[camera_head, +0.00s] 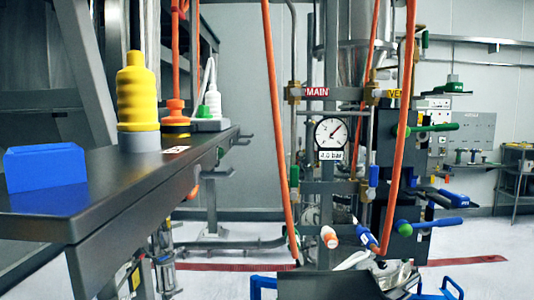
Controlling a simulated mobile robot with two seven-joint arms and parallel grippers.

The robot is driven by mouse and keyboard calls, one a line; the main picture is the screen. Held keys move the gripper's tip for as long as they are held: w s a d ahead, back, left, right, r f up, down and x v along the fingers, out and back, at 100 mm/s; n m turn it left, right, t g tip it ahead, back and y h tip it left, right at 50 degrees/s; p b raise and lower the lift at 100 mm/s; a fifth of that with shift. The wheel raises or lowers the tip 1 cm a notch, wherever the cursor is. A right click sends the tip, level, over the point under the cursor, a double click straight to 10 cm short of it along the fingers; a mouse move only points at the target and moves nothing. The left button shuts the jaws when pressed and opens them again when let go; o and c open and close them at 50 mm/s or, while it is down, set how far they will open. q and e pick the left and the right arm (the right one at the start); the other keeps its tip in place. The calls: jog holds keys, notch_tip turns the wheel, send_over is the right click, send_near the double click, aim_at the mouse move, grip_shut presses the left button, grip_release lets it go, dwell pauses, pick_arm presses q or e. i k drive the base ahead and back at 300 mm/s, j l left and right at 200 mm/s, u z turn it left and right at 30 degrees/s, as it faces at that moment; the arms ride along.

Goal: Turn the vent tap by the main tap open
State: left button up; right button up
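A red MAIN label (317,92) is on the pipe frame at centre. A yellow label (394,94) starting "VE" is to its right, partly hidden by an orange hose. A brass fitting (294,92) sits beside the MAIN label and another brass fitting (372,97) beside the yellow label. Below them hang a green handle (294,177) on the left and a blue handle (373,177) on the right, both upright. I cannot tell for sure which handle is the vent tap. Neither of my grippers is in view.
A round pressure gauge (330,132) sits between the fittings. Orange hoses (272,110) cross the front. A dark bench (130,185) at left holds a yellow ribbed piece (137,92) and a blue block (45,166). A green lever (433,128) and blue lever (437,222) project rightward.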

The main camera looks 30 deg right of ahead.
aim_at(389, 93)
jog(key=z, duration=1.65)
jog(key=l+u, duration=0.1)
jog(key=u, duration=0.55)
jog(key=l+u, duration=0.85)
jog(key=l, duration=0.15)
jog(key=k+l+u, duration=0.1)
jog(key=l, duration=0.25)
jog(key=k+l+u, duration=0.1)
jog(key=l, duration=0.25)
jog(key=k+l+u, duration=0.1)
jog(key=k+l, duration=0.1)
jog(key=l, duration=0.1)
